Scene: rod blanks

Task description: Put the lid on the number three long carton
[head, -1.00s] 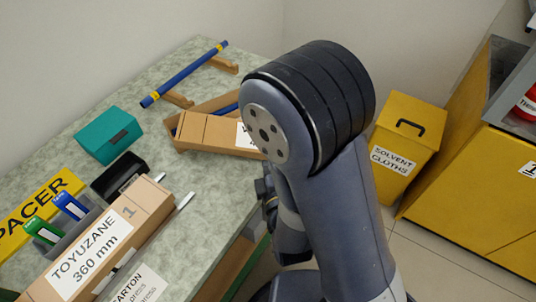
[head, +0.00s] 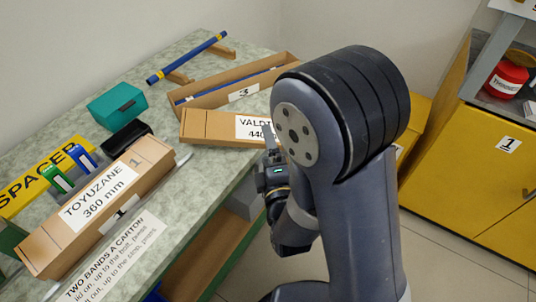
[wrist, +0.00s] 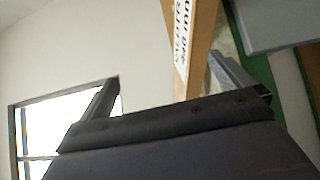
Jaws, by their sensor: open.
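The number three long carton (head: 196,98) is open on the green bench, with a "3" label on its near wall and a blue rod lying inside. A cardboard lid (head: 199,125), its white label starting "VALD" and "440", lies in front of the carton. My arm hides the lid's right end and part of the carton. My gripper (head: 267,145) is open near the lid's right end. In the wrist view the open jaws (wrist: 165,70) have a labelled cardboard edge (wrist: 190,40) beyond them; I cannot tell whether they touch it.
A closed "TOYUZANE 360 mm" carton (head: 125,178) marked 1 lies nearer on the bench (head: 190,190). A teal box (head: 117,105), a black holder (head: 124,138) and a blue rod (head: 187,57) on wooden rests stand behind. Yellow cabinets (head: 470,170) stand right, across the floor.

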